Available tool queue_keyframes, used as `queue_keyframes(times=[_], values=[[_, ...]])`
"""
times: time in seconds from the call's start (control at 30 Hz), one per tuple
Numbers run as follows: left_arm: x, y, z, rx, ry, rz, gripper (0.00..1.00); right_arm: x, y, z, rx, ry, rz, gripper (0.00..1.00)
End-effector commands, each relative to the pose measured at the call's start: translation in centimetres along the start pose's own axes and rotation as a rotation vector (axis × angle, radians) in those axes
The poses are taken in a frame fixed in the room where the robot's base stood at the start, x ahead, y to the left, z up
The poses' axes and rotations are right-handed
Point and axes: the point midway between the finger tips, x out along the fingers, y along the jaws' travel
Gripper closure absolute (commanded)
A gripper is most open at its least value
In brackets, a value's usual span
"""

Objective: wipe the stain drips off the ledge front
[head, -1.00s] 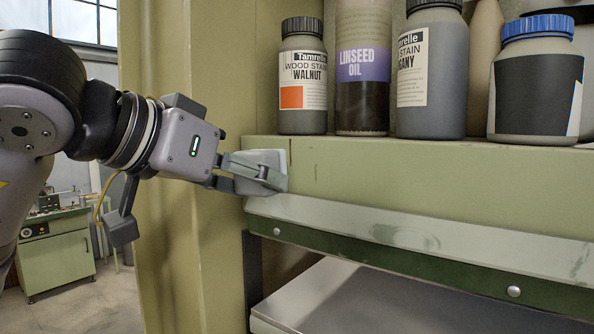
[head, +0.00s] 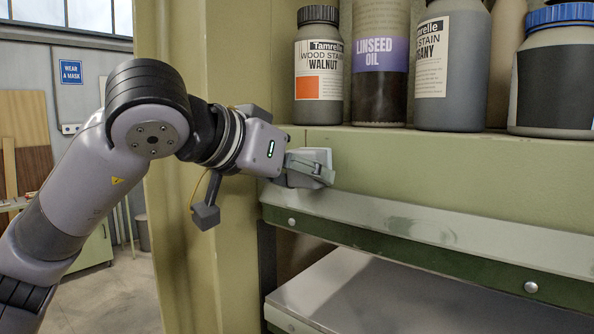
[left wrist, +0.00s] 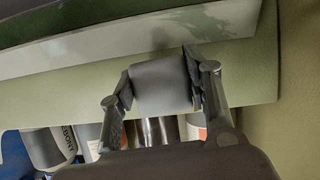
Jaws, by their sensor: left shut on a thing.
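The ledge front (head: 430,170) is the pale green upright face below the bottles. My left gripper (head: 312,172) is at its left part, shut on a grey pad (head: 318,156). The pad lies against or very close to the face; contact cannot be told for sure. In the left wrist view the pad (left wrist: 160,86) sits between both fingers, in front of the green ledge front (left wrist: 245,88). I cannot make out clear drips on the bare face right of the pad; the part behind the pad is hidden. My right gripper is not in view.
On the ledge stand a walnut stain bottle (head: 319,70), a linseed oil bottle (head: 381,75), a mahogany stain bottle (head: 452,70) and a blue-capped jar (head: 553,75). A smudged metal strip (head: 400,220) juts out below. A green post (head: 190,200) stands at left.

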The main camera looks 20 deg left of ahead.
Motion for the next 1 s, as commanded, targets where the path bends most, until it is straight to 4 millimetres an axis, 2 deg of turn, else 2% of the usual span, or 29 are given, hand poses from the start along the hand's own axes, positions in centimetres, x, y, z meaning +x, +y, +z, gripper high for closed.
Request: queue_keyframes(times=[0.5,1.0], values=[[0.0,0.0,-0.05,-0.001,0.0,0.0,0.78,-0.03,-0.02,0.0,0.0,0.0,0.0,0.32],[0.87,0.02,-0.41,-0.001,0.0,0.001,0.78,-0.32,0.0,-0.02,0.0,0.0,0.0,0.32]])
